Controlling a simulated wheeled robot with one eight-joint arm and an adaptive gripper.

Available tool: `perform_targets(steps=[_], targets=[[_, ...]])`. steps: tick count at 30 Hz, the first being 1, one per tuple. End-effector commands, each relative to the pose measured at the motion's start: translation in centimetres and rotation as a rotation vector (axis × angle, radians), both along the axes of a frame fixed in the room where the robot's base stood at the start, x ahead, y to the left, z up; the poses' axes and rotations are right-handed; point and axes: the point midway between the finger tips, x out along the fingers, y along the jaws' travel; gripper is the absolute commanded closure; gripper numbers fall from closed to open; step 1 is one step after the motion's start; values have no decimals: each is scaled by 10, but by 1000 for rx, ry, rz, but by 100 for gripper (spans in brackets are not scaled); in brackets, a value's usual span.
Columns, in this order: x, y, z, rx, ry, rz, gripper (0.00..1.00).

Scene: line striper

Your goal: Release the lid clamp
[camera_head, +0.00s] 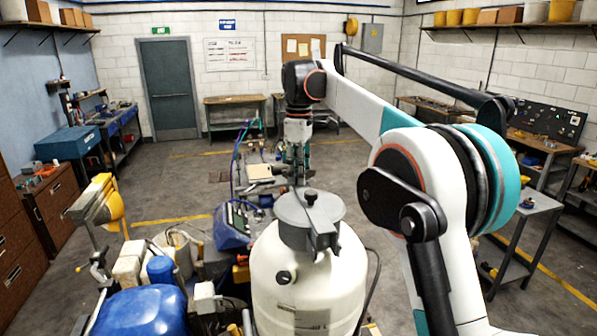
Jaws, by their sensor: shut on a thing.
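A white tank (306,280) stands in the lower middle, with a round grey lid (288,212) on top. The lid clamp (318,222) is a dark grey bar across the lid, with a round dark knob (311,197) near its middle. My gripper (298,180) points down at the far side of the lid, at the far end of the clamp. It is shut on that end of the clamp, though its fingertips are small and partly hidden there.
A blue engine unit (233,226) and machine parts stand left of the tank. A blue container (142,312) and a yellow lamp-like part (97,203) are at lower left. A grey cart (532,205) stands at right. Open floor lies toward the door (172,88).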

Motion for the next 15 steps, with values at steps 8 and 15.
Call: perform_targets(steps=[8,15], targets=[[0,0,0,1,-1,123,99],[0,0,0,1,-1,162,99]])
